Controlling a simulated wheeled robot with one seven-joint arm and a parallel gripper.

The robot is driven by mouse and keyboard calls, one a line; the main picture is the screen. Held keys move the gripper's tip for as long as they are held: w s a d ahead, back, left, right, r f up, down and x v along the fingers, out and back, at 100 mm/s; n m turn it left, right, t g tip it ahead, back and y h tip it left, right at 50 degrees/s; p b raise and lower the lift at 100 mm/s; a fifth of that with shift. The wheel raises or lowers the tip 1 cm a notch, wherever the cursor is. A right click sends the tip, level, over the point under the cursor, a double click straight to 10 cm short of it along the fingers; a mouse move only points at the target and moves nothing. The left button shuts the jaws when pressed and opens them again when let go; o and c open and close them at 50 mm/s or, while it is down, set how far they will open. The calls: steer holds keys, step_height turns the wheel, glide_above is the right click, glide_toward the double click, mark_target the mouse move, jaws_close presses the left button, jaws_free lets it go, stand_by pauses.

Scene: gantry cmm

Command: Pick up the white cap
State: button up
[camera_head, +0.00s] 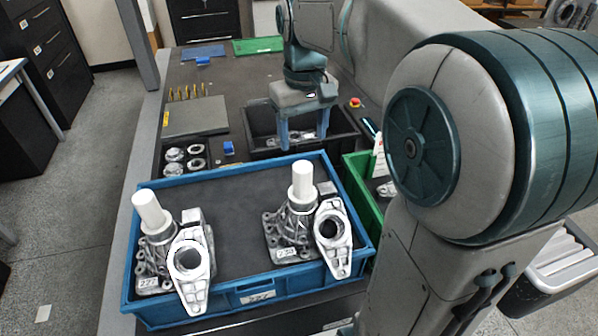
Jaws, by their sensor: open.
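Two white, cap-like cylinders stand on metal castings in the blue tray (256,295). The left one (150,211) tilts slightly on the left casting (157,255). The right one (302,181) stands nearly upright on the right casting (288,232). I cannot tell which one is the white cap. My gripper (304,138) is farther back, pointing down over the black bin (262,152). Its two blue fingers are apart, with small metal parts visible in the bin between or behind them. Nothing is visibly held.
A green bin (360,208) stands right of the blue tray. Metal rings (174,169) and a small blue block (228,148) lie behind the tray. A grey plate (195,117) and yellow-tipped pins (186,92) are farther back. The tray's middle floor is bare.

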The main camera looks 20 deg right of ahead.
mark_target(303, 165)
step_height(303, 165, down, 7)
steer(key=shift+r, duration=0.2)
steer(key=shift+s+a+f+p, duration=0.15)
steer(key=shift+f+p, duration=0.4)
steer(key=shift+f, duration=2.15)
steer(key=c, duration=1.1)
